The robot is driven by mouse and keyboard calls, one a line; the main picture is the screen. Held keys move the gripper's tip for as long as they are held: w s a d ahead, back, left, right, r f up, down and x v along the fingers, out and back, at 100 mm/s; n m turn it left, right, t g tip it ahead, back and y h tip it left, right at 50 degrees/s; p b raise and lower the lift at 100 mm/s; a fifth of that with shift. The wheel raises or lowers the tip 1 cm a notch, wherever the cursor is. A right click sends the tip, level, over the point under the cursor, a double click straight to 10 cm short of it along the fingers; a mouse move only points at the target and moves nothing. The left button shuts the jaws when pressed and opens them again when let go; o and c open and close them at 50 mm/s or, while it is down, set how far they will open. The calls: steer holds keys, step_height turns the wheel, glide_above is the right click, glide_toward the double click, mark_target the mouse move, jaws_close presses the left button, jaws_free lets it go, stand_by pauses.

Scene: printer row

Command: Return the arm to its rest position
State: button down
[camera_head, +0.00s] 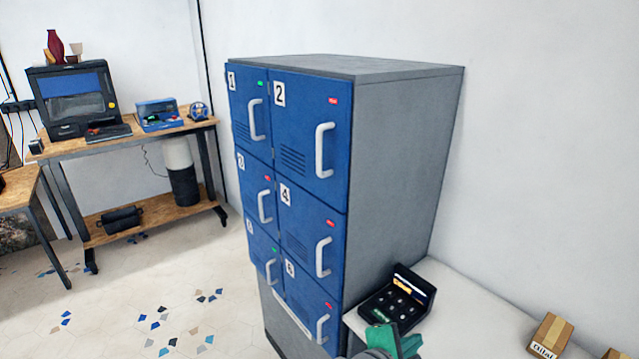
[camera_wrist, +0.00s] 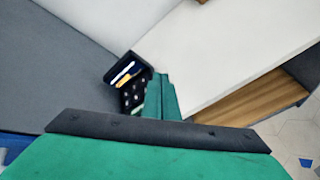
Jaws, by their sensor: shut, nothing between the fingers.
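My gripper (camera_head: 394,339) shows at the bottom of the head view, green, beside the lower right of the locker cabinet and in front of the open black case. In the wrist view my gripper (camera_wrist: 161,97) has its green fingers together, with nothing held between them. The tip of the fingers lies close to the black case (camera_wrist: 127,84) in that picture. I cannot tell the exact gap between them. Most of my arm is out of view.
A grey locker cabinet (camera_head: 402,150) with blue numbered doors stands in the middle. The black case (camera_head: 398,300) sits on a white surface (camera_head: 478,318) right of it. Cardboard boxes (camera_head: 550,337) lie farther right. A wooden workbench (camera_head: 130,139) with a printer stands left; open floor (camera_head: 150,280) lies between.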

steer(key=s+a+f+m+t+y, duration=0.25)
steer(key=s+a+f, duration=0.25)
steer(key=s+f, duration=0.25)
steer(key=s+a+f+m+t+y, duration=0.2)
steer(key=s+a+f+t+y, duration=0.2)
steer(key=s+f, duration=0.3)
steer(key=s+a+m, duration=0.3)
steer(key=s+m, duration=0.1)
steer(key=s, duration=0.3)
steer(key=s+a+r+m+y, duration=0.1)
steer(key=s+a+m, duration=0.3)
steer(key=s, duration=0.2)
steer(key=s+a+m+y, duration=0.1)
steer(key=s+a+m, duration=0.3)
steer(key=s, duration=0.3)
steer(key=shift+s+r, duration=0.2)
steer(key=shift+s, duration=0.1)
steer(key=shift+t+y, duration=0.25)
